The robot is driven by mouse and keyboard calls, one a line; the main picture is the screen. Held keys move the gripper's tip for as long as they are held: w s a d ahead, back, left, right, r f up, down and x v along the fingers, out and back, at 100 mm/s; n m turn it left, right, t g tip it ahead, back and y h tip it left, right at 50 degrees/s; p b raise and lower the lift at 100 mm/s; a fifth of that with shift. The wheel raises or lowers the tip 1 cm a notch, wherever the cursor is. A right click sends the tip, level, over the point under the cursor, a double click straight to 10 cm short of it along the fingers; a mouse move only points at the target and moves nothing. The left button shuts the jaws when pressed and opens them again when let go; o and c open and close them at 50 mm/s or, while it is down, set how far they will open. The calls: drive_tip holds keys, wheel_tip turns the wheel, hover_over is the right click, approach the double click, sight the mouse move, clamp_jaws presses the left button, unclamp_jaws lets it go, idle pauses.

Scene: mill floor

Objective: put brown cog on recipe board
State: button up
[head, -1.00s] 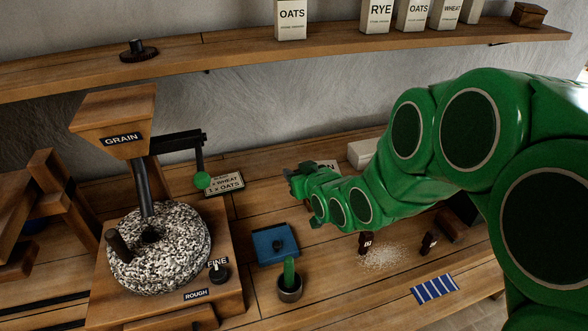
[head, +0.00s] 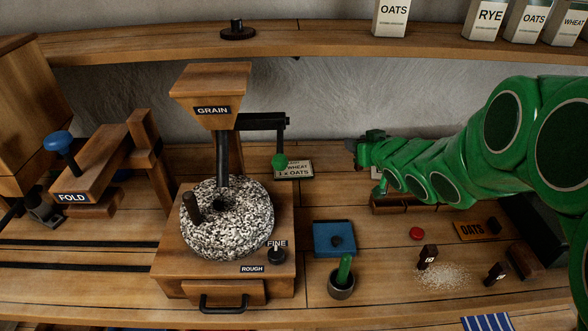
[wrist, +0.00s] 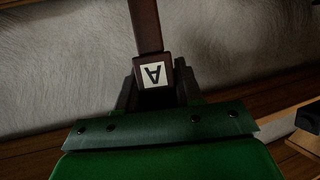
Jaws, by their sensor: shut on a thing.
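My gripper (head: 362,146) is at the end of my green arm, above the back of the bench and right of the mill. In the wrist view my gripper (wrist: 158,92) is shut on a dark brown piece (wrist: 152,62) with a white label bearing an "A". A shaft extends up from it, past the view's top edge. I cannot tell whether this piece is the brown cog; no toothed rim shows. A small lettered sign (head: 293,169) reading wheat and oats, possibly the recipe board, stands just left of my gripper, apart from it.
The stone mill (head: 228,220) stands left, its crank with a green knob (head: 279,161) near the sign. A blue pad (head: 335,239), a cup (head: 342,287), a red disc (head: 417,233) and small brown labelled pieces (head: 428,257) lie in front. A shelf (head: 330,43) runs above.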

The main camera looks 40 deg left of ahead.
drive_tip(key=s+a+f+n+g+y, duration=0.1)
drive_tip(key=s+a+n+g, duration=0.25)
drive_tip(key=a, duration=0.35)
drive_tip(key=s+a+f+n+g+y, duration=0.1)
drive_tip(key=s+a+n+g, duration=0.2)
drive_tip(key=a, duration=0.4)
hover_over(289, 166)
drive_tip(key=shift+f, duration=5.25)
drive_tip(key=shift+f+m, duration=0.45)
drive_tip(key=shift+f, duration=0.95)
drive_tip(key=shift+f, duration=0.1)
drive_tip(key=o, duration=1)
